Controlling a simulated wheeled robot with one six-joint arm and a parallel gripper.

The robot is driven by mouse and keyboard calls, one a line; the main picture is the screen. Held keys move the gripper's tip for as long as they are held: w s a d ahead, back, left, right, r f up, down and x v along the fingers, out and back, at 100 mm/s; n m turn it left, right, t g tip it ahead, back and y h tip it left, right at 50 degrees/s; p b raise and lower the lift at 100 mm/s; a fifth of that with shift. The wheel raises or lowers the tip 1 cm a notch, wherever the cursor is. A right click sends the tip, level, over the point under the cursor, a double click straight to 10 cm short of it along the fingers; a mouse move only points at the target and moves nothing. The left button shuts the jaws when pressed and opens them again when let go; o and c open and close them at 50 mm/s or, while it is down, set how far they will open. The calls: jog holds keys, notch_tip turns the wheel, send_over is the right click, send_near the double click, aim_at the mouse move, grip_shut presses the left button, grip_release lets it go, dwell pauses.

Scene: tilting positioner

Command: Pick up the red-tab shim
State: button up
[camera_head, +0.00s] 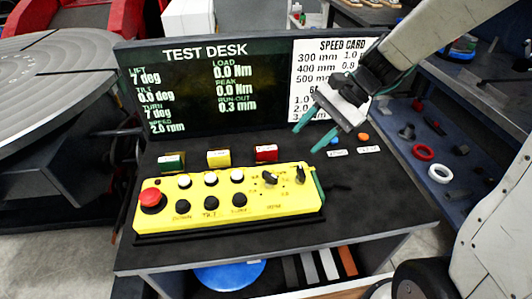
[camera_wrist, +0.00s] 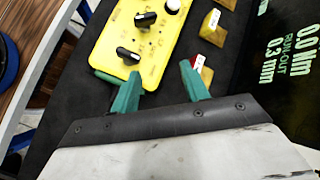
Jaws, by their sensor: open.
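The red-tab shim (camera_head: 266,152) stands at the right end of a row of three on the dark desk, behind the yellow control box. Its red face carries a small white label. In the wrist view the red-tab shim (camera_wrist: 206,75) lies just beyond the right fingertip, partly covered by it. My gripper (camera_head: 310,135) is open and empty, above the desk to the right of the shim. The left finger overlaps the control box's end.
The yellow control box (camera_head: 225,211) with knobs and a red button (camera_head: 151,197) lies in front of the row. A yellow-tab shim (camera_head: 219,158) and a green-tab shim (camera_head: 171,161) stand to the left. The test display (camera_head: 215,85) rises behind.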

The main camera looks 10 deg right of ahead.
aim_at(276, 147)
jog(key=w+f+m+y, duration=0.1)
jog(key=w+f+m, duration=0.1)
jog(key=f, duration=0.1)
jog(key=w+a+f+m+y, duration=0.1)
jog(key=w+f+m+y, duration=0.1)
jog(key=w+f+m, duration=0.1)
jog(key=w+f+m+t+y, duration=0.1)
jog(key=w+f+m+y, duration=0.1)
jog(key=f, duration=0.1)
jog(key=shift+w+a+m, duration=0.25)
jog(key=shift+m, duration=0.05)
jog(key=shift+w+a+f, duration=0.1)
jog(key=shift+a+f, duration=0.1)
jog(key=shift+f, duration=0.05)
jog(key=x, duration=0.7)
jog(key=shift+w+a, duration=0.25)
jog(key=shift+w, duration=0.1)
grip_shut()
